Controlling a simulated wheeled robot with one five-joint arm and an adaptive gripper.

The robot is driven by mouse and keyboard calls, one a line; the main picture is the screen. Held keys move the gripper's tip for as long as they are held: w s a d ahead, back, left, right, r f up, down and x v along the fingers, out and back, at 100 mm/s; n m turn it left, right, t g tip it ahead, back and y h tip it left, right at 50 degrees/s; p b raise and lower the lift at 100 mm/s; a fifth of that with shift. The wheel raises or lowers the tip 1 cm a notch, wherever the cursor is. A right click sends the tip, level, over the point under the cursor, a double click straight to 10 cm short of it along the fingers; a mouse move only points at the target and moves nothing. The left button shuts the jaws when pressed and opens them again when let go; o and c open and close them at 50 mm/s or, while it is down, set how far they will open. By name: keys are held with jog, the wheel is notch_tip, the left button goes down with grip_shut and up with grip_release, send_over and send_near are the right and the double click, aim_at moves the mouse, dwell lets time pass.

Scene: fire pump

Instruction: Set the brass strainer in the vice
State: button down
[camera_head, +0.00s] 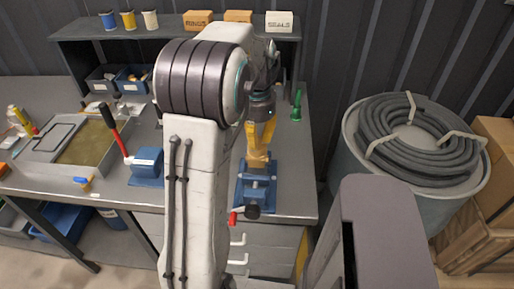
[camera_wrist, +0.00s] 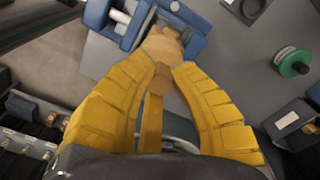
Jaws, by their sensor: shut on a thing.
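My gripper (camera_head: 259,148) points down over the blue vice (camera_head: 257,198) at the front right of the workbench. Its yellow fingers also show in the wrist view (camera_wrist: 166,75), shut on the tan brass strainer (camera_wrist: 163,43). The strainer's near end is partly hidden by the fingers.
Left are a blue block (camera_head: 147,162), a red-handled lever (camera_head: 113,130) and a shallow tray (camera_head: 43,151). A shelf (camera_head: 90,29) with cups and boxes runs behind. A hose drum (camera_head: 352,153) stands right of the bench.

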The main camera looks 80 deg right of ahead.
aim_at(257, 157)
jog(key=shift+f, duration=1.95)
jog(key=shift+f, duration=0.15)
jog(key=c, duration=1.2)
grip_release()
